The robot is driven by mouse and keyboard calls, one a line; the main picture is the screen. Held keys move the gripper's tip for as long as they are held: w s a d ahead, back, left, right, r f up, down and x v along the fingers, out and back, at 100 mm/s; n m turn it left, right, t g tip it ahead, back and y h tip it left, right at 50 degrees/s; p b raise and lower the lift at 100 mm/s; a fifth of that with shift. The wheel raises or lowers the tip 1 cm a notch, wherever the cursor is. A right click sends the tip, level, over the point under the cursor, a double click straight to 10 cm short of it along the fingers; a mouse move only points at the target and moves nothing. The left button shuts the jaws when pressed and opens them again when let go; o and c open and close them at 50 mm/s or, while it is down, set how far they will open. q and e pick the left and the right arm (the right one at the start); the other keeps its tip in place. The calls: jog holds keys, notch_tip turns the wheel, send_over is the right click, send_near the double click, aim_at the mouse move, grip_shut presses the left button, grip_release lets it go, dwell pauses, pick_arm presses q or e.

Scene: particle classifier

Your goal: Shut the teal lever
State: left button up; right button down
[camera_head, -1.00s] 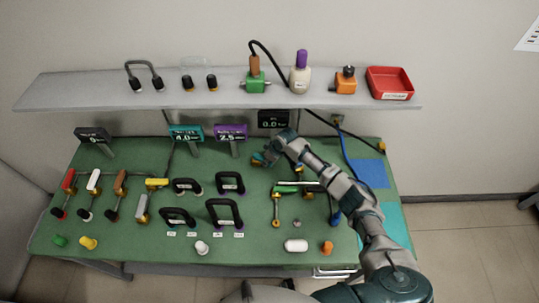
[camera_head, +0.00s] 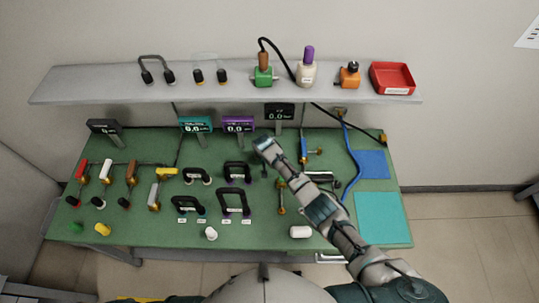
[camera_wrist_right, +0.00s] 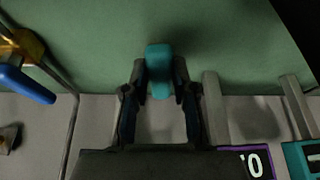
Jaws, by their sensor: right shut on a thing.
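The teal lever (camera_wrist_right: 158,72) shows in the right wrist view between the two dark fingers of my right gripper (camera_wrist_right: 160,90). The fingers are shut on it. In the head view my right gripper (camera_head: 264,168) points down at the green table, below the purple display. There my own wrist hides the lever, and I cannot read its angle. My left gripper is in neither view.
A blue lever (camera_head: 303,150) on a brass valve stands just right of my wrist; it also shows in the wrist view (camera_wrist_right: 28,85). Black handles (camera_head: 238,172) stand to the left. The purple display (camera_head: 239,127) and teal display (camera_head: 195,126) stand behind. A shelf (camera_head: 210,92) runs along the back.

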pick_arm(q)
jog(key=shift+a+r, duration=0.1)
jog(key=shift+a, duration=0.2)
pick_arm(e)
jog(key=shift+w+a+r+m+h, duration=0.3)
jog(key=shift+a+m, duration=0.2)
jog(key=shift+m, duration=0.2)
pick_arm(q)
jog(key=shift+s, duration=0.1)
pick_arm(e)
jog(key=c, duration=0.9)
grip_release()
jog(key=shift+f, duration=0.25)
jog(key=v, duration=1.1)
jog(key=shift+s+a+r, duration=0.15)
jog(key=shift+s+r, duration=0.05)
jog(key=shift+r, duration=0.15)
